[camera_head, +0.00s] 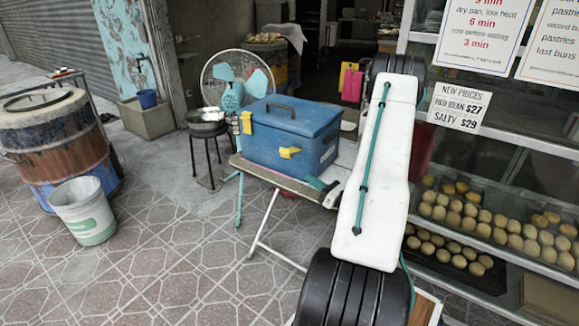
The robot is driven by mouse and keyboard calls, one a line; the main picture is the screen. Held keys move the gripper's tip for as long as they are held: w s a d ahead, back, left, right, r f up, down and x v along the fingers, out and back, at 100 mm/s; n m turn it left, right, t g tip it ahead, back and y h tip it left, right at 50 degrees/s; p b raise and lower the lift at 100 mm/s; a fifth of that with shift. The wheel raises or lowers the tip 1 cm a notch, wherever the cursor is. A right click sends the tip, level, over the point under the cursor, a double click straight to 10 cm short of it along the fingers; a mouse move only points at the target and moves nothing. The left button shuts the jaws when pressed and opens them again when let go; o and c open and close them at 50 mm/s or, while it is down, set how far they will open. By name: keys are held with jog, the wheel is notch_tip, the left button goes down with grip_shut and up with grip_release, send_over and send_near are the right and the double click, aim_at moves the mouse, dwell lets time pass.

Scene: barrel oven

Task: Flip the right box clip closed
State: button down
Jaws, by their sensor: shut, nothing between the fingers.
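The blue box (270,148) stands on a small folding table, with its lid down. Its left yellow clip (246,122) is upright against the front, across the lid seam. Its right yellow clip (289,152) sticks outward from the front face, below the seam and apart from the lid. My gripper (319,185) appears low at the box's front right corner, to the right of and below the right clip. It looks apart from that clip. It is shut and empty, and my arm hides part of it.
The folding table (262,172) has little bare top around the box. A fan (232,92) and a stool with a pot (206,122) stand behind left. A glass bun case (480,215) is close on the right. Tiled floor is open at the front left.

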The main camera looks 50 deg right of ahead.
dwell(0.3)
jog(key=x, duration=1)
jog(key=shift+s+d+r, duration=0.1)
jog(key=shift+d, duration=0.05)
